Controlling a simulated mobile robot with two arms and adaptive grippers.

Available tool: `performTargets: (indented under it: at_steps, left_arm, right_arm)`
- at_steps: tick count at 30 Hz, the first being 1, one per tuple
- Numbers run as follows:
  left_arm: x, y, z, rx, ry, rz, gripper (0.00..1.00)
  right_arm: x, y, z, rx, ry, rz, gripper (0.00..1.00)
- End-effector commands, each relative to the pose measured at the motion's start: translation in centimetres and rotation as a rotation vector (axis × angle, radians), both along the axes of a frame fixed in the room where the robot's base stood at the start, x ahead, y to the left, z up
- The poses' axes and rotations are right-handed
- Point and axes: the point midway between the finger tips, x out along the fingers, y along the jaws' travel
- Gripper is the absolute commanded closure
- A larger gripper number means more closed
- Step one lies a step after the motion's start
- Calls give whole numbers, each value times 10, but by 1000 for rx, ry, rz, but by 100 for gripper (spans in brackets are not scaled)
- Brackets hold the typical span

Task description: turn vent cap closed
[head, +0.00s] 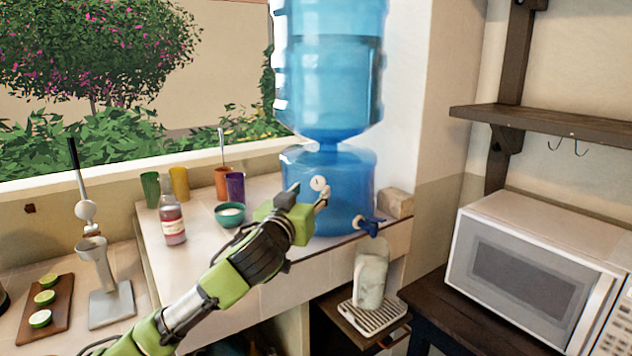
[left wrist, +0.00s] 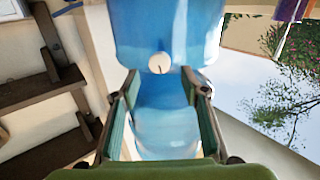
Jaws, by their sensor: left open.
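The vent cap (head: 319,183) is a small round white disc on the front of the blue water dispenser (head: 340,215). In the left wrist view the vent cap (left wrist: 159,62) shows against the blue dispenser, with a small dark mark on its face. My left gripper (head: 308,193) is open in front of the dispenser, with its fingers towards the cap. In the left wrist view the fingers (left wrist: 159,75) stand apart on either side below the cap, with nothing gripped. I cannot tell the exact gap to the cap. My right gripper is not in view.
A bottle (head: 171,215), a green bowl (head: 230,214) and several cups stand left on the tiled counter. A microwave (head: 530,270) is at the right, below a wall shelf (head: 560,122).

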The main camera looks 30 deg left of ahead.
Motion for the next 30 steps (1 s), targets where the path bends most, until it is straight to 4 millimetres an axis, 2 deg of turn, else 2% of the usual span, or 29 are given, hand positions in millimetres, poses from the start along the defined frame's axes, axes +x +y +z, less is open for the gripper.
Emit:
performTargets:
  at_steps: [3, 9, 15, 23, 27, 30]
  left_arm:
    - [20, 6, 2, -1, 1, 2, 59]
    - [41, 12, 2, -2, -1, 1, 59]
    - [50, 14, 0, -1, 0, -1, 59]
    - [50, 14, 0, 0, 0, -1, 59]
    - [50, 14, 0, 0, 0, -1, 96]
    - [50, 14, -1, 0, 1, -1, 97]
  right_arm:
    - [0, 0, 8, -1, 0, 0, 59]
    - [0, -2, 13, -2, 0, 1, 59]
    - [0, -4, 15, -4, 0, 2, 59]
    - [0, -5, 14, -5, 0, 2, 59]
    - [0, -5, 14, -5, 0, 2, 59]
    - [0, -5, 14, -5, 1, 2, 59]
